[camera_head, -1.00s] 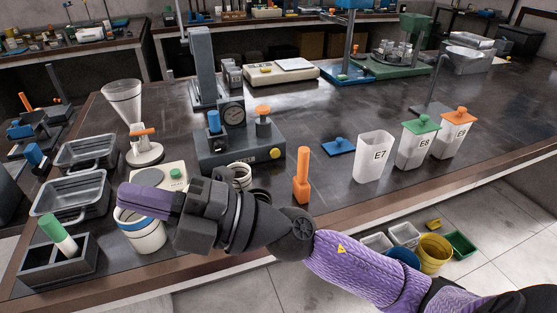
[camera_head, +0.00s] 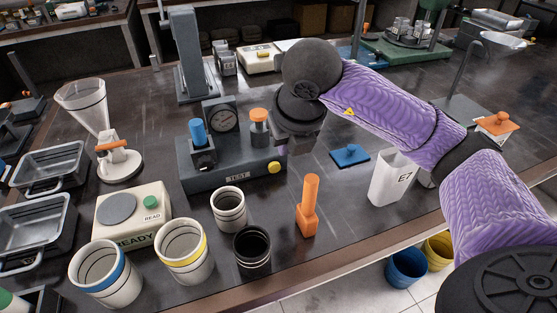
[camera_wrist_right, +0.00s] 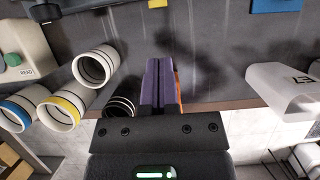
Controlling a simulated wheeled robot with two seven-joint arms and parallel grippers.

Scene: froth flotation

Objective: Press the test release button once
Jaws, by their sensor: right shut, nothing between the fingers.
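The test unit (camera_head: 200,180) is a dark grey box with a gauge, a blue knob, an orange-capped knob and a TEST label. A round yellow button (camera_head: 274,168) sits at the right end of its front. It also shows at the top edge of the right wrist view (camera_wrist_right: 157,4). My right gripper (camera_wrist_right: 158,65) has purple fingers, shut and empty, apart from the button, which lies beyond the fingertips in the wrist view. In the head view its dark body (camera_head: 297,128) is above and right of the button; the fingertips are hard to make out. My left gripper is out of view.
An orange handle (camera_head: 308,208) stands upright in front of the unit, partly behind my fingers in the wrist view. Several cups (camera_head: 185,252) and a READY scale (camera_head: 130,217) are at left. White bin E7 (camera_head: 388,182) and a blue lid (camera_head: 350,155) are at right.

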